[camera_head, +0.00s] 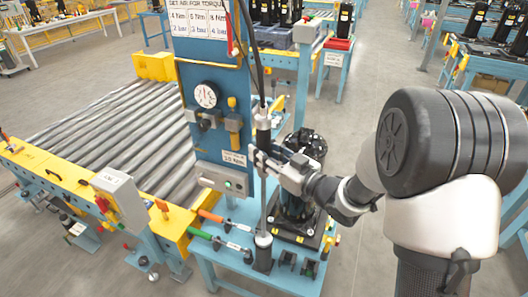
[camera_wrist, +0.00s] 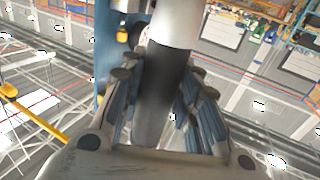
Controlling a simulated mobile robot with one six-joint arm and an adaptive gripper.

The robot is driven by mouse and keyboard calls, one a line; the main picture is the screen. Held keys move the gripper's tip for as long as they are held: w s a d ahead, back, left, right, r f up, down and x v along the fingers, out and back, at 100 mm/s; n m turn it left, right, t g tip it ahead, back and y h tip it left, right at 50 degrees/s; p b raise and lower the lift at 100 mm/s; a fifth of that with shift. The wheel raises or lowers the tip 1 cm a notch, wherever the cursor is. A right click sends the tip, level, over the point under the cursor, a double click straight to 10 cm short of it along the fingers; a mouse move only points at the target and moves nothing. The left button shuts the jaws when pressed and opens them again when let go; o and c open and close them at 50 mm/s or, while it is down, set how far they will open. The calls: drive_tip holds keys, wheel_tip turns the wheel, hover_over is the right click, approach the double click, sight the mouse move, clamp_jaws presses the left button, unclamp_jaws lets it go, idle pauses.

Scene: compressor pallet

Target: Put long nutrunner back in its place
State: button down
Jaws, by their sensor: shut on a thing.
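The long nutrunner (camera_head: 263,122) is a slim upright tool with a dark and pale body, in front of the blue panel. A cable rises from its top. My gripper (camera_head: 260,160) reaches in from the right and is shut around its body. In the wrist view, my gripper (camera_wrist: 160,105) has its ribbed fingers on both sides of the nutrunner's dark grip (camera_wrist: 162,95), with a pale section above. A thin shaft runs down below my gripper toward a dark upright holder (camera_head: 263,258) on the blue bench. I cannot tell whether its lower end sits in the holder.
The blue panel (camera_head: 207,70) with a gauge stands close behind. A black compressor (camera_head: 296,205) stands right beside the shaft. Orange-handled (camera_head: 210,216) and green-handled (camera_head: 200,234) tools lie left of the holder. A roller conveyor (camera_head: 125,135) fills the left.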

drive_tip(key=shift+f+b, duration=0.7)
idle(0.3)
drive_tip(key=c, duration=1.4)
unclamp_jaws()
drive_tip(key=shift+o, duration=1.4)
drive_tip(key=shift+f, duration=0.3)
drive_tip(key=v, duration=1.2)
drive_tip(key=shift+r, duration=0.2)
